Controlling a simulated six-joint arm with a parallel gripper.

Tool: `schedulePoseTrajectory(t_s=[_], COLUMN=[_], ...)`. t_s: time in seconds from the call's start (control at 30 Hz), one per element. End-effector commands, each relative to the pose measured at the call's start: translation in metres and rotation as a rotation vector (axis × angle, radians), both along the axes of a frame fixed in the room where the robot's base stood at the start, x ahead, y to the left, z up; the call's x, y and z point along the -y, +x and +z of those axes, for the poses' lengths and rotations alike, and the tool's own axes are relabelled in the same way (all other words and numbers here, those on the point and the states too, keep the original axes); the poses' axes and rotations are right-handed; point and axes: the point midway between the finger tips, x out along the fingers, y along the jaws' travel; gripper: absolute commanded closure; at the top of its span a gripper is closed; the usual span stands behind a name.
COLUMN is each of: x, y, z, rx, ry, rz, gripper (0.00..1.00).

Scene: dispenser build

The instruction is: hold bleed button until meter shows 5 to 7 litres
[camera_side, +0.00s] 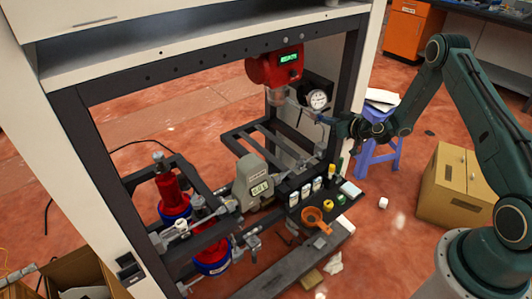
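A grey housing (250,180) with a small lit display (261,188) stands in the middle of the rig. A red unit (273,68) with a green display (289,57) hangs from the frame's top beam. Either could be the meter; the digits are too small to read. A round white-faced gauge (317,99) sits below and right of the red unit. My gripper (325,119) points left, just below the gauge; its fingers are too small and dark to tell open from shut. I cannot make out the bleed button or whether my gripper touches anything.
Red cylinders with blue bases (174,196) stand at the left. A black shelf (325,205) holds small bottles and an orange funnel (315,217). A purple stool (378,157) and cardboard box (450,185) stand right. Dark frame posts (88,140) surround the rig.

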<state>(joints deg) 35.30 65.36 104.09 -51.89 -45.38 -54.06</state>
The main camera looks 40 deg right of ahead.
Motion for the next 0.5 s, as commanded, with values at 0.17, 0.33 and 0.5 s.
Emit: schedulePoseTrajectory(t_s=[0.17,0.33,0.5], x=[-0.0001,0.0000,0.0001], y=[0.0021,0.0041,0.0061], z=[-0.0002,-0.0001,0.0001], rx=[0.000,0.000,0.001], ry=[0.000,-0.001,-0.001], rz=[0.000,0.000,0.000], gripper=[1.00,1.00,1.00])
